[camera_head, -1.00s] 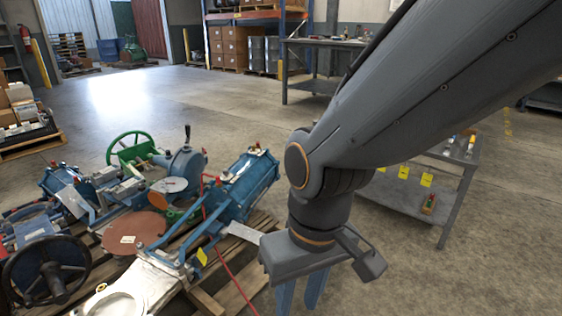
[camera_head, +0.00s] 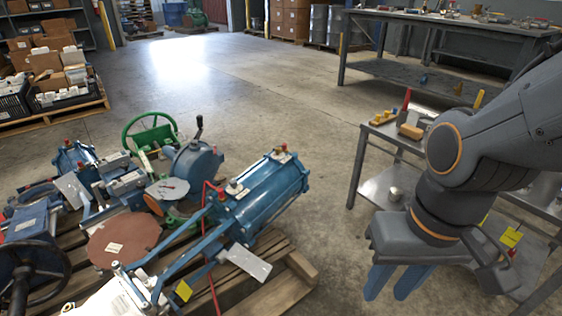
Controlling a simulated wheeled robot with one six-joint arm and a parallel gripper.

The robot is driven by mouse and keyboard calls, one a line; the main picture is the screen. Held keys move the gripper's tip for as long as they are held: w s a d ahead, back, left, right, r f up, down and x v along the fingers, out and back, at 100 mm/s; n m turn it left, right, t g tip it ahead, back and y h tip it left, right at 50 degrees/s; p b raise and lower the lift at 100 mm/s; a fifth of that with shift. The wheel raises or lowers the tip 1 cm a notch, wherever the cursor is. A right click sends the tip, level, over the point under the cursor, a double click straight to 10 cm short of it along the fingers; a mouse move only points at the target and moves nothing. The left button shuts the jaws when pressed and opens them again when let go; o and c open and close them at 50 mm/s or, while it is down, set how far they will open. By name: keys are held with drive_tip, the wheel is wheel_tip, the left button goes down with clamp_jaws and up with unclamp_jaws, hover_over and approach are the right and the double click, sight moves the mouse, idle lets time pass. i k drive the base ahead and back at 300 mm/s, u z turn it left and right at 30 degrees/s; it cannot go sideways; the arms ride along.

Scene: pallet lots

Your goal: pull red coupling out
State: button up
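My gripper (camera_head: 388,293) points down at the lower right, its two blue fingers apart with nothing visible between them. It is to the right of the pallet and clear of the parts on it. A blue cylinder assembly (camera_head: 262,193) lies tilted on the pallet, left of my gripper. Small red fittings sit on it: one at its far end (camera_head: 283,147) and one at its near end (camera_head: 231,181). A red hose (camera_head: 207,232) runs down beside the near end. I cannot tell which red piece is the coupling.
The wooden pallet (camera_head: 286,293) also carries a green handwheel (camera_head: 150,133), a rusty disc (camera_head: 123,240) and a dark handwheel (camera_head: 30,272). A metal cart (camera_head: 388,138) stands close behind my arm. Open concrete floor (camera_head: 270,90) lies behind the pallet.

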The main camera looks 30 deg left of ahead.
sight(220, 191)
drive_tip(key=u, duration=0.3)
drive_tip(key=i, duration=0.7)
drive_tip(key=u, duration=1.3)
drive_tip(key=i, duration=0.65)
drive_tip(key=u, duration=0.7)
